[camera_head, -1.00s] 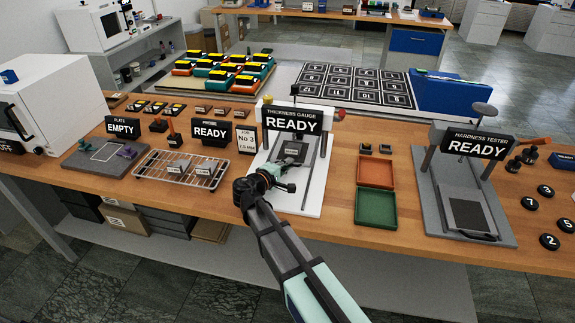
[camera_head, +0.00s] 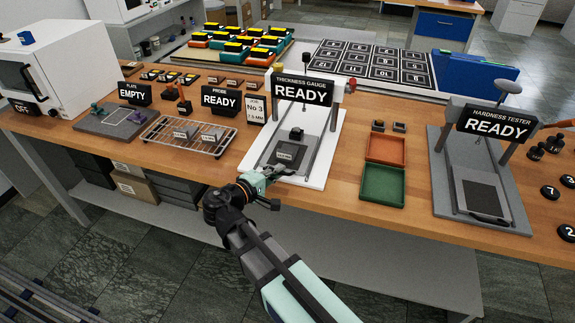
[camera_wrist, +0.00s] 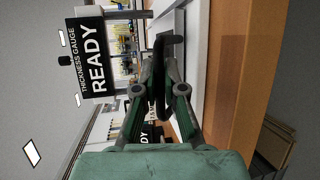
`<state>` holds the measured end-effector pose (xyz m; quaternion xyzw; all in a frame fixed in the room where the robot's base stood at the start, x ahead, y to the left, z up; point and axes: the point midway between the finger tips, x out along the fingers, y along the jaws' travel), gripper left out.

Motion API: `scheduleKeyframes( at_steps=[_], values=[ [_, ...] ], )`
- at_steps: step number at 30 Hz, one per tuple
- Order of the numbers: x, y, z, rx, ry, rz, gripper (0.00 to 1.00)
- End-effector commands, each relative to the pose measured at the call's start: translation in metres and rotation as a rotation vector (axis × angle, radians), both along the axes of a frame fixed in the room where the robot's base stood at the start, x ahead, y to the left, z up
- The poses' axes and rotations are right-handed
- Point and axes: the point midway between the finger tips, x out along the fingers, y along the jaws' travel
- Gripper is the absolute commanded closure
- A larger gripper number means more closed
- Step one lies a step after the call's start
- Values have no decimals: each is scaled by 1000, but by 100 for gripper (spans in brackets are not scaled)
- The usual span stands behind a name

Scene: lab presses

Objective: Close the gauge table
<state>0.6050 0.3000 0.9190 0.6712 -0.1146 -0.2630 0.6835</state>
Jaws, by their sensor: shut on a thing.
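The thickness gauge (camera_head: 319,150) is a white stand with a black sign reading THICKNESS GAUGE READY.
A wire rack (camera_head: 190,138) with samples stands left of the gauge. An orange tray (camera_head: 386,148) and a green tray (camera_head: 382,184) lie to its right, then the hardness tester (camera_head: 478,170). The wooden bench front edge is near my gripper.

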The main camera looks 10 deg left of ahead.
Motion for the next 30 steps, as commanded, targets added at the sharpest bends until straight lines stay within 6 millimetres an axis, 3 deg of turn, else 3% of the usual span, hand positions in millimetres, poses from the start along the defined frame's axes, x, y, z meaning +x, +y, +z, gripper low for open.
scheduleKeyframes(
  at_steps=[6,17,18,19,30],
  values=[
    [-13,2,0,-1,1,-5,100],
    [-16,2,-1,1,4,-6,100],
    [-16,2,-1,1,4,-6,77],
    [-16,2,-1,1,4,-5,66],
    [-16,4,0,0,1,-2,65]
  ],
)
